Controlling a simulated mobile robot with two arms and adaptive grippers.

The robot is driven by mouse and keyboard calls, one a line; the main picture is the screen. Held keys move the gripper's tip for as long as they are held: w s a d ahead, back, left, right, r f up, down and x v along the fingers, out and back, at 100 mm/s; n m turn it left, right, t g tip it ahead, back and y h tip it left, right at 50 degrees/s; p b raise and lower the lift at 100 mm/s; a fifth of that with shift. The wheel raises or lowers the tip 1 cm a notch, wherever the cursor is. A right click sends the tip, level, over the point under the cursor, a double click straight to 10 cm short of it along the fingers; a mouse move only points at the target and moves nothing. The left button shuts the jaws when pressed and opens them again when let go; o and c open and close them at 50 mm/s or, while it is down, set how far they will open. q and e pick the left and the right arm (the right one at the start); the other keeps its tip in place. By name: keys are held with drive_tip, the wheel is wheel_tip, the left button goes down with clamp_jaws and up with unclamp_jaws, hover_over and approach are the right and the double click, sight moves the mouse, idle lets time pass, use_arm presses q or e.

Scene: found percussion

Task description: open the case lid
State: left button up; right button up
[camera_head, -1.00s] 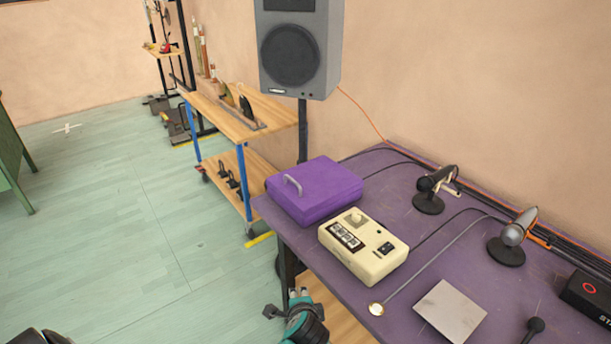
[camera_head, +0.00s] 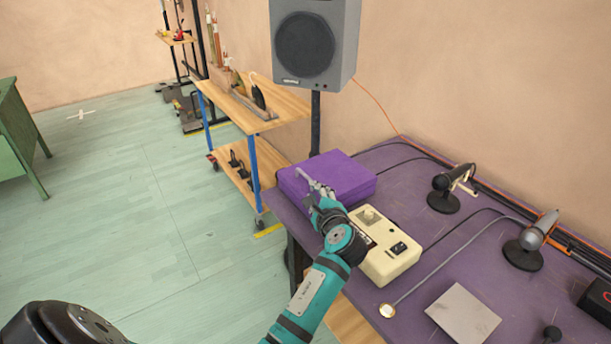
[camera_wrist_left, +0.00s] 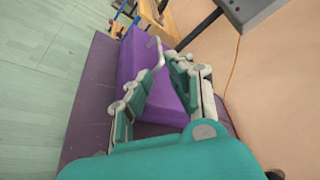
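The purple case (camera_head: 350,178) sits shut at the far left end of the purple table, and it also shows in the left wrist view (camera_wrist_left: 132,62). Its pale curved handle (camera_wrist_left: 160,52) shows in the left wrist view just ahead of my fingers, near the gap between them. My left gripper (camera_head: 308,182) reaches over the near side of the case at the handle and partly hides it. In the left wrist view, its two fingers (camera_wrist_left: 160,72) are spread apart with nothing clearly between them. Whether a fingertip touches the handle cannot be told. My right gripper is not in view.
A cream box with knobs (camera_head: 390,262) stands close to the case, partly behind my left arm. Microphones on stands (camera_head: 444,200), a flat grey plate (camera_head: 462,314) and cables occupy the table (camera_head: 420,215). A speaker (camera_head: 312,45) stands behind the case.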

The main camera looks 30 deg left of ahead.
sight(305, 176)
use_arm(q)
drive_tip(key=x, duration=1.1)
drive_tip(key=shift+w+a+f, duration=0.15)
drive_tip(key=shift+w+a, duration=0.1)
drive_tip(key=shift+w, duration=0.05)
drive_tip(key=shift+c, duration=0.3)
clamp_jaws()
